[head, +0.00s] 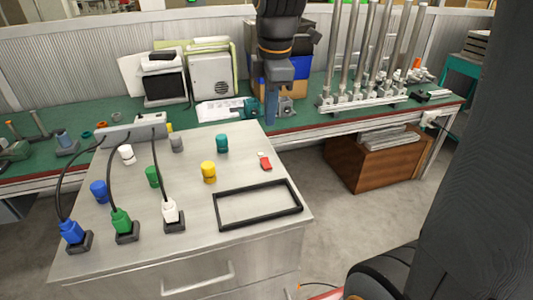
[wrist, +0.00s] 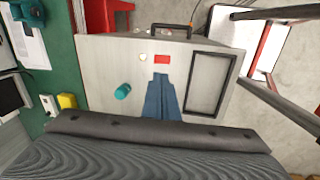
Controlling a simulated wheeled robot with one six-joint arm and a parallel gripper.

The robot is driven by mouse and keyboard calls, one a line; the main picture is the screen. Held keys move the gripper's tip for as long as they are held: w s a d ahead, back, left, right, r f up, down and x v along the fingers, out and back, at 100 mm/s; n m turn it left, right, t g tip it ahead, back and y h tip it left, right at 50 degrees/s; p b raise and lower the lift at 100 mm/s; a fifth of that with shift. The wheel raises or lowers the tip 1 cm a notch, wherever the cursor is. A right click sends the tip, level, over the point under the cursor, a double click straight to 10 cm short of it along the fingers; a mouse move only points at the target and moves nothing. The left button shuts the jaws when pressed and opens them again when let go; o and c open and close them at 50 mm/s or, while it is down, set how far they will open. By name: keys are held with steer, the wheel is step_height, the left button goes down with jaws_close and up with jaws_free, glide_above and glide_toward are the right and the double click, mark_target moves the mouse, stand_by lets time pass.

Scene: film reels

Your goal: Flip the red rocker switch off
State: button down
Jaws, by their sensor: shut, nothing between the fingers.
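The red rocker switch (head: 266,164) is on the grey metal cabinet top (head: 190,205), near its right edge, with a small white part beside it. In the wrist view the red switch (wrist: 161,59) lies just past my fingertips, with a round whitish part (wrist: 142,57) to its left. My gripper (head: 271,119) points down behind the switch in the head view, apart from it. In the wrist view the blue-grey fingers of my gripper (wrist: 161,77) are together and empty. Which way the rocker is tilted is too small to tell.
Blue, green and white cabled plugs (head: 170,211) stand farther left. A green workbench (head: 310,114) with tools and metal posts runs behind.

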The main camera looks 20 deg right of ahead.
mark_target(266, 159)
steer(key=shift+w+r+n, duration=0.2)
steer(key=shift+r+n, duration=0.1)
steer(key=shift+n, duration=0.1)
steer(key=f, duration=0.4)
steer(key=w+f+p, duration=0.1)
steer(key=f, duration=0.4)
steer(key=w+f+p, duration=0.1)
steer(key=f, duration=0.3)
steer(key=shift+w+f, duration=0.2)
steer(key=shift+f, duration=0.2)
